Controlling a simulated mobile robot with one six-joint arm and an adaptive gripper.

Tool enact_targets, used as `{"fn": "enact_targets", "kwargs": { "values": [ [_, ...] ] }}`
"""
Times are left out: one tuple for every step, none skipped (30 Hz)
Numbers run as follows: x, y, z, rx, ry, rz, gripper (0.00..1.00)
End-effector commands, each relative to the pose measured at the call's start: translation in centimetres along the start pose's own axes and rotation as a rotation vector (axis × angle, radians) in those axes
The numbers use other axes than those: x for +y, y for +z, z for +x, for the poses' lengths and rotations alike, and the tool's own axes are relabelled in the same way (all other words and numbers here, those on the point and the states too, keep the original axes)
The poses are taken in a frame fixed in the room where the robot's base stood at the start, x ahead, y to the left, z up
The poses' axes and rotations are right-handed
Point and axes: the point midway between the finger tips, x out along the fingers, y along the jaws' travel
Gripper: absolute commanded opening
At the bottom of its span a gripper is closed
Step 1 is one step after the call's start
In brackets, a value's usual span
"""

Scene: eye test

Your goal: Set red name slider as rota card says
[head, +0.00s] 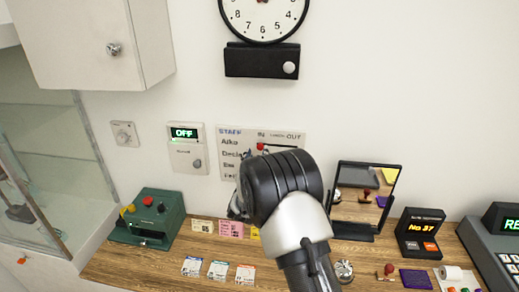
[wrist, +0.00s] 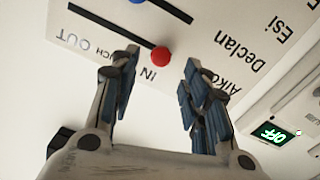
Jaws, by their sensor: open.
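The staff board (head: 232,170) hangs on the wall, with names at its left and IN, LUNCH and OUT headings. It also shows upside down in the wrist view (wrist: 100,55). The red slider (wrist: 160,56) is a round knob in Aiko's row, by the IN heading; it also shows in the head view (head: 261,146). A blue slider (wrist: 137,1) is in Declan's row, cut by the frame's edge. My gripper (wrist: 162,62) is open, its fingers on either side of the red slider, no contact visible. Small cards lie on the counter; I cannot tell which is the rota card.
A panel reading OFF (head: 187,147) is left of the board.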

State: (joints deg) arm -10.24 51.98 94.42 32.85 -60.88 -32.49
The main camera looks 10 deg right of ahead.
Motion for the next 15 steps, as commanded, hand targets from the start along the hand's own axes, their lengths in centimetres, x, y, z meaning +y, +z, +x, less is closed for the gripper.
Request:
{"fn": "enact_targets", "kwargs": {
  "values": [
    [0.0, 0.1, 1.1, 0.0, 0.001, 0.0, 0.42],
    [0.0, 0.0, 1.6, 0.001, 0.001, 0.0, 0.42],
    [0.0, 0.1, 2.3, 0.001, 0.001, 0.0, 0.42],
    [0.1, 0.1, 2.8, 0.001, 0.001, 0.0, 0.42],
    [0.0, 0.1, 3.2, 0.0, 0.001, 0.0, 0.42],
    [0.0, 0.1, 3.7, 0.0, 0.001, 0.0, 0.42],
    [0.0, 0.1, 4.0, 0.0, 0.0, -0.001, 0.42],
    [0.0, 0.1, 4.3, 0.0, 0.0, 0.0, 0.42],
    [-0.1, 0.0, 4.6, 0.0, -0.001, 0.0, 0.42],
    [0.0, 0.0, 4.8, 0.0, 0.0, 0.0, 0.42],
    [-0.1, 0.0, 4.9, 0.001, 0.0, 0.0, 0.42],
    [-0.1, 0.0, 5.1, 0.0, -0.001, 0.0, 0.42],
    [-0.1, 0.0, 5.2, -0.001, -0.001, 0.0, 0.42],
    [-0.1, 0.0, 5.2, -0.001, -0.001, 0.0, 0.42],
    [-0.1, 0.0, 5.3, -0.001, -0.001, 0.0, 0.42]
  ]
}}
